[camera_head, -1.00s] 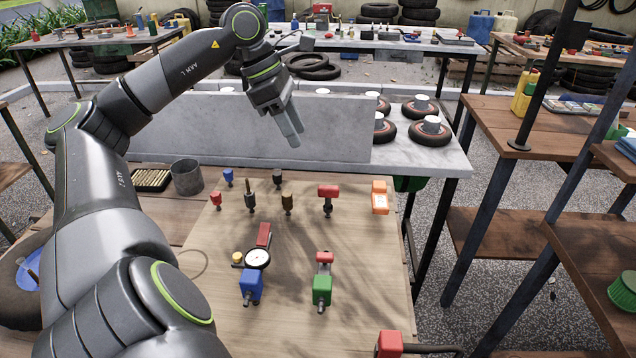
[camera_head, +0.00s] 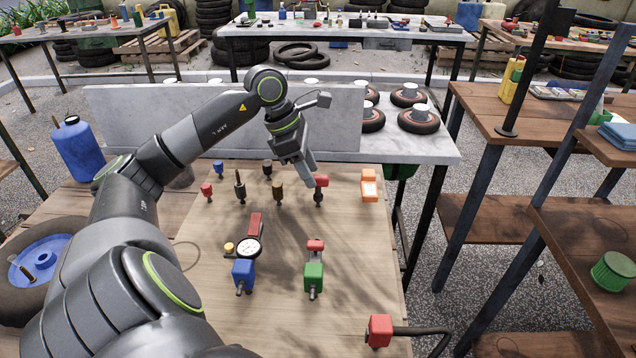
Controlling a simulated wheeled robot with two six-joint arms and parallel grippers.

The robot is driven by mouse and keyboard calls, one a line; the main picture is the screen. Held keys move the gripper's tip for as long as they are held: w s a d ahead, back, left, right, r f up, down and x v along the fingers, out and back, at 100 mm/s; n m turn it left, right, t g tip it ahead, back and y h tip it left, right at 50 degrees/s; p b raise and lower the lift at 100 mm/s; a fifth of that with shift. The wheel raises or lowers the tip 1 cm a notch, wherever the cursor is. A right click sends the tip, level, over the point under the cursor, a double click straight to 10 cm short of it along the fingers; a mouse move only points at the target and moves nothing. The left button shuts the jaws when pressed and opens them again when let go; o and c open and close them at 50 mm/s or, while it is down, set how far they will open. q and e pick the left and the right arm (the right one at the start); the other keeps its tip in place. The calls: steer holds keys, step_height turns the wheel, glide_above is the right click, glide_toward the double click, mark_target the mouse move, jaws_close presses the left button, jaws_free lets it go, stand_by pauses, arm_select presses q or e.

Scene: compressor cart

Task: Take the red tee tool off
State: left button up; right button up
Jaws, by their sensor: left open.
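The red tee tool (camera_head: 322,182) stands upright on the wooden board (camera_head: 345,235), with a red crosspiece on top and a dark shaft below. My left gripper (camera_head: 309,182) is open, its fingers pointing down at the tool. The fingers cover the left part of the red crosspiece. I cannot tell whether they touch it or are only in front of it. My right gripper is not in view.
Small upright tools (camera_head: 278,191) stand to the left, and an orange device (camera_head: 369,186) to the right. Nearer are a round gauge (camera_head: 248,247), a blue block (camera_head: 244,272), a green block (camera_head: 314,278) and a red block (camera_head: 380,329) with a black hose. A grey wall (camera_head: 225,110) rises behind.

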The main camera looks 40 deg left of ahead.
mark_target(315, 176)
arm_select(q)
steer(key=shift+w+x, duration=0.15)
steer(key=shift+x, duration=0.95)
steer(key=shift+w+x, duration=0.1)
steer(key=shift+x, duration=1.05)
steer(key=shift+r, duration=0.1)
jaws_close()
